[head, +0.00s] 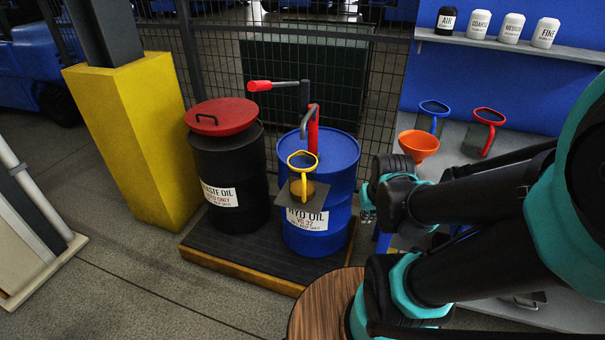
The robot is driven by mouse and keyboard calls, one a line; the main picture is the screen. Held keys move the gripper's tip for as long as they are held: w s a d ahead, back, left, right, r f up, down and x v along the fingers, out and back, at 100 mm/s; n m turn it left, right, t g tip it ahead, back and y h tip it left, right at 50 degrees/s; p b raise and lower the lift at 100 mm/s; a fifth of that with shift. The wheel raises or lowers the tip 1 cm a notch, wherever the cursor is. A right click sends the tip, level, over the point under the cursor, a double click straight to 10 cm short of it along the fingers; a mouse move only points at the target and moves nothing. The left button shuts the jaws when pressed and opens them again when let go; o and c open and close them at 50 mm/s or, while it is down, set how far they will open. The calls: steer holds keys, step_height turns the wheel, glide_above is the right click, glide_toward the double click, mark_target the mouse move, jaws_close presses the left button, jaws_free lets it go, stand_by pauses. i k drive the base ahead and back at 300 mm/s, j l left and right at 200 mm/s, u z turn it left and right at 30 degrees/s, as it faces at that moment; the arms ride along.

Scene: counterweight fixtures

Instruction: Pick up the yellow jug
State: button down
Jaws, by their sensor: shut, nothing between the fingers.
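The yellow jug (302,174) has a yellow rim and a yellow handle facing me. It stands upright on a small dark plate (288,205) at the front of the blue drum, below the pump spout. The jug's body looks dark or clear, with an amber patch low down. My gripper (367,203) is to the right of the jug and apart from it. It is shut and empty, partly hidden by my arm.
The blue oil drum (331,215) carries a red-handled hand pump (312,125). A black drum (229,175) with a red lid stands left of it. A shelf on the right holds a blue-rimmed jug (432,117), a red-rimmed jug (485,132) and an orange funnel (418,144).

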mark_target(302, 165)
steer(key=k+j+u, duration=0.25)
steer(key=k+j, duration=0.2)
steer(key=k+j+u, duration=0.2)
steer(key=k+j, duration=0.15)
steer(key=j, duration=0.2)
